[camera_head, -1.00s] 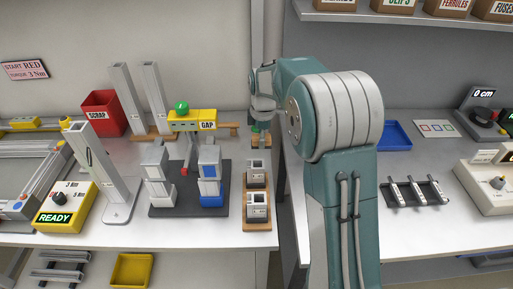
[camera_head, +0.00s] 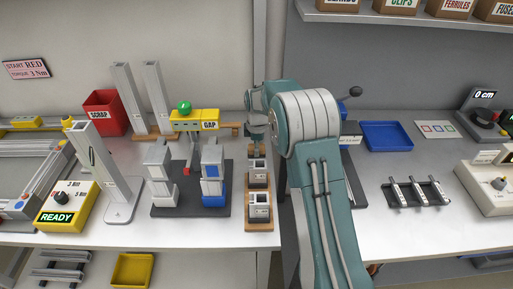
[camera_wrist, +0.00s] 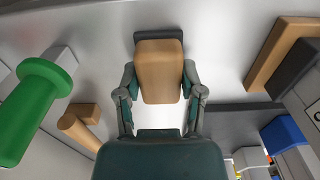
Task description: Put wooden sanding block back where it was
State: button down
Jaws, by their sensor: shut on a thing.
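The wooden sanding block (camera_wrist: 160,75), tan with a dark pad at its far end, is between the two fingers of my gripper (camera_wrist: 159,88) in the wrist view. The fingers are shut on its sides. In the head view my gripper (camera_head: 255,128) is behind the wooden board (camera_head: 258,226) with its grey blocks, right of the yellow GAP gauge (camera_head: 208,125). The sanding block is mostly hidden by my gripper there, and I cannot tell whether it touches the bench.
The green knob (camera_wrist: 40,100) and a wooden peg (camera_wrist: 80,130) are close on the left in the wrist view. A dark fixture (camera_head: 190,208) with grey and blue blocks stands left of the board. A blue tray (camera_head: 387,136) lies on the right bench, beyond a gap.

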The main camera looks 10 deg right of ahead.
jog(key=shift+f, duration=0.1)
jog(key=shift+c, duration=1)
grip_release()
notch_tip(320, 180, up, 12)
jog(key=r, duration=0.1)
jog(key=s+r+m+t, duration=0.1)
jog(key=s+r+m, duration=0.3)
jog(key=s+r, duration=0.35)
jog(key=s+r+m+t, duration=0.2)
jog(key=s+r+m, duration=0.25)
jog(key=s, duration=0.55)
jog(key=s+f+m+t, duration=0.2)
jog(key=s+m, duration=0.5)
jog(key=s, duration=1.2)
jog(key=shift+s+f+t, duration=0.15)
jog(key=shift+s+t, duration=0.15)
jog(key=shift+s, duration=0.05)
